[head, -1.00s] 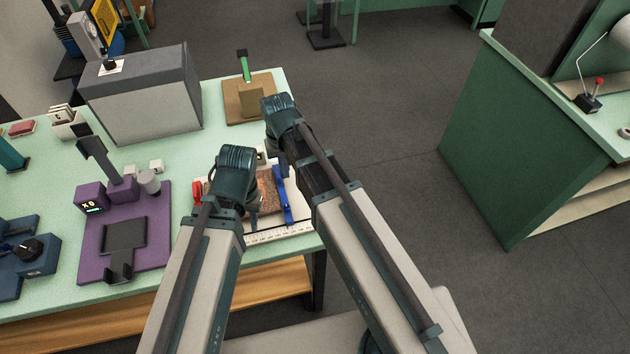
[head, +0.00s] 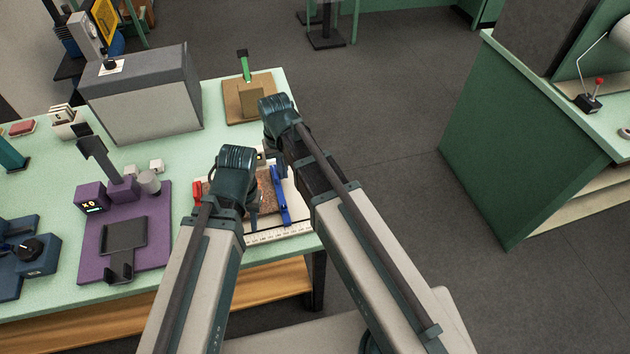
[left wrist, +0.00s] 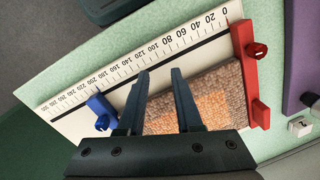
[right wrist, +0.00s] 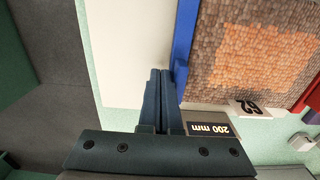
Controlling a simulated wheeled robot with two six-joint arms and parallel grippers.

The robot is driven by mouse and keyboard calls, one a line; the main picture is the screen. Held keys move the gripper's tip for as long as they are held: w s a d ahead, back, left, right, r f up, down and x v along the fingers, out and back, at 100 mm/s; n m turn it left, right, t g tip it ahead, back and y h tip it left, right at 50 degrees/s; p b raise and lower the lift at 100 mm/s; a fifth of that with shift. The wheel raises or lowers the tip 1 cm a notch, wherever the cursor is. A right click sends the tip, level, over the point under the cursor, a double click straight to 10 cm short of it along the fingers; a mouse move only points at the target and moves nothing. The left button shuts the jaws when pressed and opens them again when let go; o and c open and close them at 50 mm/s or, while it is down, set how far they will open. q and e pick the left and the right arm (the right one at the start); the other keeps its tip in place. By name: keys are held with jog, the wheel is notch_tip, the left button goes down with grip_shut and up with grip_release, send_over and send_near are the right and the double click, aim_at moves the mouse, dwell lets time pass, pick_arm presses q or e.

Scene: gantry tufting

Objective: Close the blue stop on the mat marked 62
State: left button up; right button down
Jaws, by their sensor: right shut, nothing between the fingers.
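The mat marked 62 is a brown tufted square with an orange patch (right wrist: 265,45), lying on a white ruled board (left wrist: 75,90). Its "62" tag (right wrist: 247,108) shows in the right wrist view. The blue stop (head: 278,196) is a long bar along the mat's right side in the head view; its end also shows in the left wrist view (left wrist: 101,112). My right gripper (right wrist: 161,72) is shut and empty, its fingers against or very close to the blue bar's outer side. My left gripper (left wrist: 160,72) is open and empty above the mat. It partly hides the mat edge near the blue stop.
A red stop (left wrist: 251,75) stands at the mat's other side. A "200 mm" display (right wrist: 207,129) sits on the board's edge. A purple stand (head: 155,225) is to the left, a brown block with a green lever (head: 250,100) behind. Floor is open to the right.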

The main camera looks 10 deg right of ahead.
jog(key=shift+d, duration=0.15)
jog(key=shift+d, duration=0.35)
